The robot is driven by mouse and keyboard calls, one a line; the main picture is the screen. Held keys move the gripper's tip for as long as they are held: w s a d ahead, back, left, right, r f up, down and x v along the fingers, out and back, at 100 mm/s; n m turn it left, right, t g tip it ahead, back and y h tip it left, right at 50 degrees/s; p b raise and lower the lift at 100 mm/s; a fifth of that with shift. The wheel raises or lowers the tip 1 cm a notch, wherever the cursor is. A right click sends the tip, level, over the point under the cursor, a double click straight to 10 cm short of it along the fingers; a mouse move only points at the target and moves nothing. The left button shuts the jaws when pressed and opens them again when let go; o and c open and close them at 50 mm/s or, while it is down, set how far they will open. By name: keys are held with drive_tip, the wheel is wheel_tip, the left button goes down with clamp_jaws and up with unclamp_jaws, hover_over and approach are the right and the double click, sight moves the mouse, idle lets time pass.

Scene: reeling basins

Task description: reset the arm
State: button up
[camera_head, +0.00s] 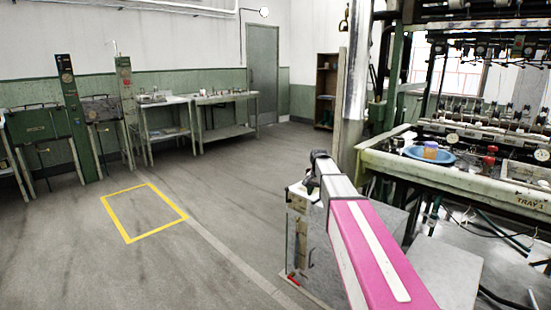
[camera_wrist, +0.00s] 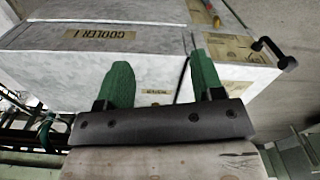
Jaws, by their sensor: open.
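My arm, with a pink link and a grey joint, reaches forward from the lower right of the head view. My gripper (camera_wrist: 162,78) shows in the wrist view, with two green fingers spread apart and nothing between them. A pale grey box labelled COOLER 1 (camera_wrist: 60,62) lies beyond the fingers in that view. I cannot tell whether the fingertips touch it. In the head view I cannot make out the gripper's fingers. A pale box (camera_head: 301,240) stands on the floor there, partly hidden by my arm.
The reeling machine's bench (camera_head: 405,165) stands at the right, with a blue basin (camera_head: 413,154) on it. Green-posted work tables (camera_head: 228,97) line the back left wall. A yellow floor outline (camera_head: 120,223) is empty, and the floor around it is clear.

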drive_tip(key=s+f+n, duration=0.2)
drive_tip(key=s+f, duration=0.3)
drive_tip(key=s, duration=0.5)
drive_tip(key=s+f+n, duration=0.2)
drive_tip(key=s+f, duration=0.3)
drive_tip(key=s, duration=0.5)
drive_tip(key=s+f+n, duration=0.2)
drive_tip(key=s+f, duration=0.4)
drive_tip(key=s, duration=0.5)
drive_tip(key=shift+s+f, duration=0.1)
